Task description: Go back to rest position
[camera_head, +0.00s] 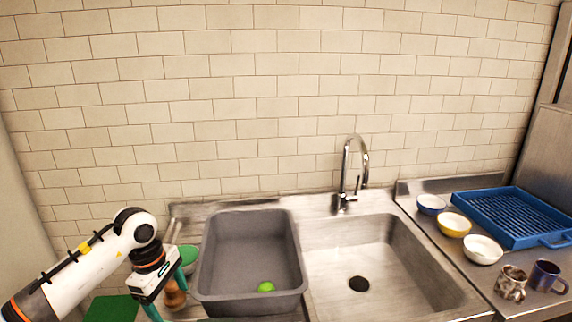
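My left arm comes in from the left, and its gripper (172,304) points down at the left of the grey basin. Its two teal fingers stand wide apart, so it looks open. A brown rounded object (174,294) shows between the fingers, apparently below or behind them; I see no finger clearly pressing on it. My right gripper is not in view.
A grey basin (248,240) holding a green round item (266,287) stands beside the steel sink (400,260) with its faucet (346,175). A green bowl (189,254) and green board (112,308) are near my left gripper. Bowls, mugs and a blue rack (487,206) stand right.

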